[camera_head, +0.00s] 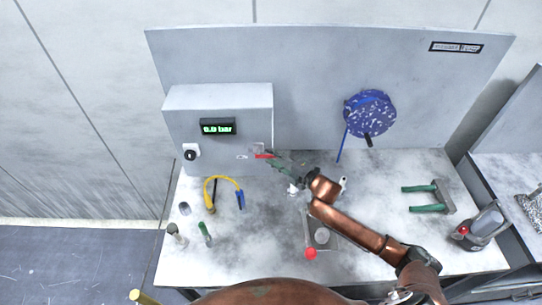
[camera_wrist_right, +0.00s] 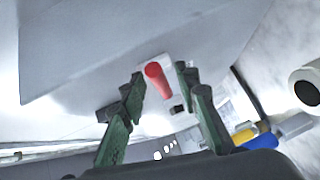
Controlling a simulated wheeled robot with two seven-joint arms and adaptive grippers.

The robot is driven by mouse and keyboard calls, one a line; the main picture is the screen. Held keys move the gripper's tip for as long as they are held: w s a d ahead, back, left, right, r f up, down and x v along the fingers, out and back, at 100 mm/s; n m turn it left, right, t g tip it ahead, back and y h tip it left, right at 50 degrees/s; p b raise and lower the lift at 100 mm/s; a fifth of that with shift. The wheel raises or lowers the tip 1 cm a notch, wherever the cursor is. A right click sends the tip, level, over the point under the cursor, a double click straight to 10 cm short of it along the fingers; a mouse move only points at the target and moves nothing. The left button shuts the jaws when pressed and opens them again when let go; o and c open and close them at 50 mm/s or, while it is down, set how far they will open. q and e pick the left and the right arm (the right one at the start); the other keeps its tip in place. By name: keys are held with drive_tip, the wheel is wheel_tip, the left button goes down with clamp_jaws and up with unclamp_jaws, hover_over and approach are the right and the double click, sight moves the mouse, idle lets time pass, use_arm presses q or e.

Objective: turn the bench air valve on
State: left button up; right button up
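The air valve's red lever (camera_head: 264,156) sticks out low on the right of the grey box's front (camera_head: 225,102). The lever lies roughly level. In the right wrist view the red lever (camera_wrist_right: 157,80) shows between the fingertips, in front of a pale mount. My right gripper (camera_head: 276,160) is at the lever's right end in the head view. Its green fingers (camera_wrist_right: 162,86) are spread apart, with a visible gap on each side of the lever. I cannot tell whether a finger touches it. The display (camera_head: 218,127) on the box reads 0.0 bar. My left gripper is out of view.
A white-and-black knob (camera_head: 191,154) is on the box's left. A speckled blue disc (camera_head: 370,114) is on the back panel. Green-handled pliers-like tool (camera_head: 430,197) lies right. The bench (camera_head: 385,170) has bare room right of my forearm.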

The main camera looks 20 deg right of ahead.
drive_tip(key=shift+w+a, duration=0.25)
drive_tip(key=shift+w, duration=0.25)
drive_tip(key=shift+f, duration=0.1)
clamp_jaws()
idle(0.4)
